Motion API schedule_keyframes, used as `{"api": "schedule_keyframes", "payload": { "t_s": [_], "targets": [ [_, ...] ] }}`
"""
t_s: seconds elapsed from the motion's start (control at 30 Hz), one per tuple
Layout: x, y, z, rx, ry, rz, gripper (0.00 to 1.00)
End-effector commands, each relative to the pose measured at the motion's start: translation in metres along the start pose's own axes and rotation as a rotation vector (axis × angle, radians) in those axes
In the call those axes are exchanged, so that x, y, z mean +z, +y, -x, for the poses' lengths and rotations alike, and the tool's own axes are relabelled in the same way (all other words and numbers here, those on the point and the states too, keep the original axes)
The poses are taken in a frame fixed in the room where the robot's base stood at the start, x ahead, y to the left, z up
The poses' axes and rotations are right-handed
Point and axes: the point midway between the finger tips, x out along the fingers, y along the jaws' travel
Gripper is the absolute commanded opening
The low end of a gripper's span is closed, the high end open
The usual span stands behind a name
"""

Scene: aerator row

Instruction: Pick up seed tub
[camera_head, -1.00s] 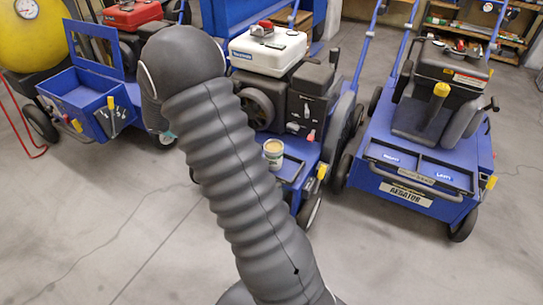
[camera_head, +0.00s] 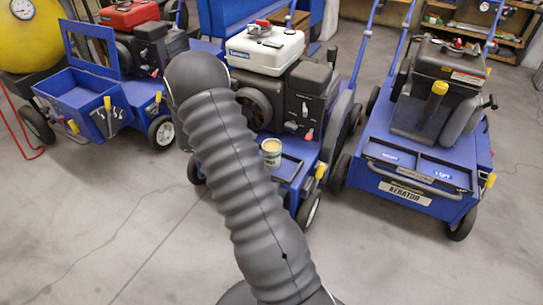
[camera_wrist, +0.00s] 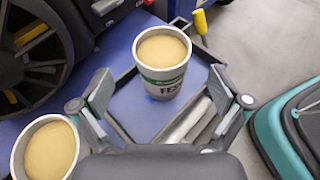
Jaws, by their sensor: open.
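A white tub (camera_wrist: 162,62) with a green band, dark lettering and a cream top stands upright on the blue deck of the middle machine. It also shows in the head view (camera_head: 271,154). A second similar pale tub (camera_wrist: 48,150) is cut off at the lower left of the wrist view; its label is hidden. I cannot read which holds seed. My gripper (camera_wrist: 163,92) is open and empty, its fingers spread to either side of the first tub, which lies ahead between them. No contact shows. In the head view my arm hides the gripper.
A yellow-tipped lever (camera_wrist: 200,22) is just beyond the tub. A teal-edged dark box (camera_wrist: 295,125) is at the right. Another blue machine (camera_head: 415,165) stands to the right, with bare floor in front.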

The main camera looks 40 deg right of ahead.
Motion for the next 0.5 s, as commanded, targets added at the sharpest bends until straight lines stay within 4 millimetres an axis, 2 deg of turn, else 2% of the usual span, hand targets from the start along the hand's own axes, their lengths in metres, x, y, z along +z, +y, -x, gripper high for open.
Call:
{"api": "schedule_keyframes", "payload": {
  "t_s": [0.17, 0.5],
  "targets": [
    [0.0, -0.001, -0.008, -0.002, 0.001, -0.001, 0.99],
    [0.002, -0.003, -0.051, -0.003, 0.001, -0.001, 0.99]
  ]
}}
